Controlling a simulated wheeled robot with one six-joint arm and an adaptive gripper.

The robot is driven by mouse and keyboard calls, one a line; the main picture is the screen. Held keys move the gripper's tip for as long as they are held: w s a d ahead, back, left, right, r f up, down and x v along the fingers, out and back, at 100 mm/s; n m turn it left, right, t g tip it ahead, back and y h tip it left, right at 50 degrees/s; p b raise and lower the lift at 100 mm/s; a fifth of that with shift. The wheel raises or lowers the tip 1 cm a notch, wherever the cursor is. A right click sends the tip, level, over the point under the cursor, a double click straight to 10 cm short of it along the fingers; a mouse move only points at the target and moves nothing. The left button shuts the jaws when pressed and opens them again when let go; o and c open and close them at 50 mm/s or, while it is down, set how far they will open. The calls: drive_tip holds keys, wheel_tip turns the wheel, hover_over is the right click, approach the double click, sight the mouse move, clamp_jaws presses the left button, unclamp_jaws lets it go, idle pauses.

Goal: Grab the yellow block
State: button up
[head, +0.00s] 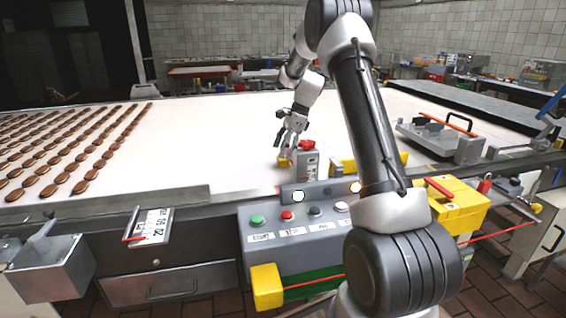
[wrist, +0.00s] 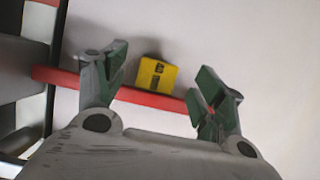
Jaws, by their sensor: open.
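The yellow block (wrist: 157,73) shows in the wrist view with dark markings on its face. It is in the gap between the fingertips of my gripper (wrist: 156,84), seen beyond them, and I see no contact. In the head view a small yellow patch, likely the same block (head: 283,162), is on the white belt just below my gripper (head: 287,141). My gripper is open and empty, with its fingers pointing down. A red bar (wrist: 150,98) crosses the wrist view between the fingers and partly hides the block's lower edge.
A grey box with a red top (head: 306,160) stands close to the right of my gripper. A control panel (head: 300,226) with several buttons is at the belt's front edge. Rows of brown biscuits (head: 75,150) lie at the left; the belt's middle (head: 200,135) is clear.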

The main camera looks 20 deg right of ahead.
drive_tip(key=x, duration=0.3)
drive_tip(key=shift+f, duration=0.15)
drive_tip(key=c, duration=1.2)
